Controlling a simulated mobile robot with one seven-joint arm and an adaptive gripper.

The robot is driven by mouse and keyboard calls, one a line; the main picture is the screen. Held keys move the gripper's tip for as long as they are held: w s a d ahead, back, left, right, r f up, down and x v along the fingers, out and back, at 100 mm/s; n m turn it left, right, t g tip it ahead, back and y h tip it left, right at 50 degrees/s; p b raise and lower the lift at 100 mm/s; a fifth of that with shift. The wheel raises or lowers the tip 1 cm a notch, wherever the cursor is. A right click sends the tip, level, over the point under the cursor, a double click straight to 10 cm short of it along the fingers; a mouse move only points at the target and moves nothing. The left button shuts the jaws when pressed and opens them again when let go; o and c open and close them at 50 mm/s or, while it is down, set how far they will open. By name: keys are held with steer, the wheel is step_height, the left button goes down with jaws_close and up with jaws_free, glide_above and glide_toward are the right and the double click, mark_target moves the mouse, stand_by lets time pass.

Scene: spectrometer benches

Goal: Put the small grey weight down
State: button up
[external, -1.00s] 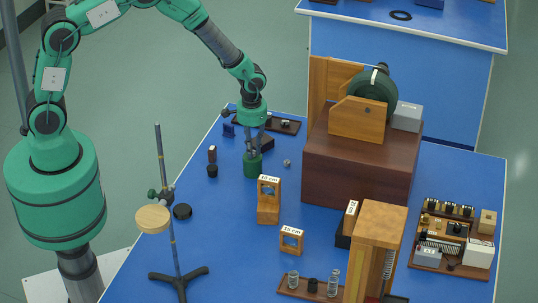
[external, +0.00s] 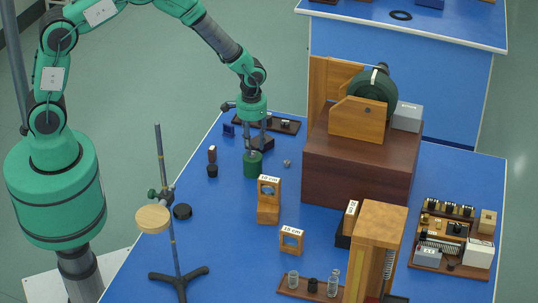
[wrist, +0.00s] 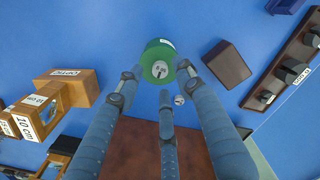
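A small grey piece (external: 287,162), likely the small grey weight, lies on the blue table right of a green cylinder (external: 252,164). In the wrist view the grey piece (wrist: 179,100) shows close to the fingers. The green cylinder (wrist: 155,52) has a grey centre on its upper face; I cannot tell whether that is a separate part. My gripper (external: 254,149) points down just above the green cylinder. In the wrist view my gripper's fingertips (wrist: 160,77) surround its near face. I cannot tell whether they touch or grip it.
A dark block (external: 263,143) and a dark tray (external: 283,125) are behind the cylinder. A wooden holder marked 10 cm (external: 268,202) stands in front of it. A large brown box (external: 358,165) rises to the right. A stand (external: 172,240) is at the front left.

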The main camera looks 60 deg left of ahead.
step_height(320, 180, up, 10)
stand_by(0.5)
stand_by(0.5)
steer(key=s+a+r+t, duration=0.1)
steer(key=s+a+r, duration=0.1)
steer(key=s+r, duration=0.5)
steer(key=s+a+r+m+t, duration=0.1)
steer(key=s+r, duration=0.2)
steer(key=r, duration=0.8)
steer(key=s+a+r+t, duration=0.15)
steer(key=s+r, duration=0.25)
steer(key=r, duration=0.5)
steer(key=s+a+r+t, duration=0.1)
steer(key=s+r, duration=0.3)
steer(key=s, duration=0.7)
steer(key=s+a+r+m+t, duration=0.1)
steer(key=s+r, duration=0.3)
steer(key=s, duration=0.8)
steer(key=shift+s+a+m, duration=0.25)
steer(key=shift+a+m, duration=0.05)
steer(key=shift+a, duration=0.15)
steer(key=shift+f, duration=0.1)
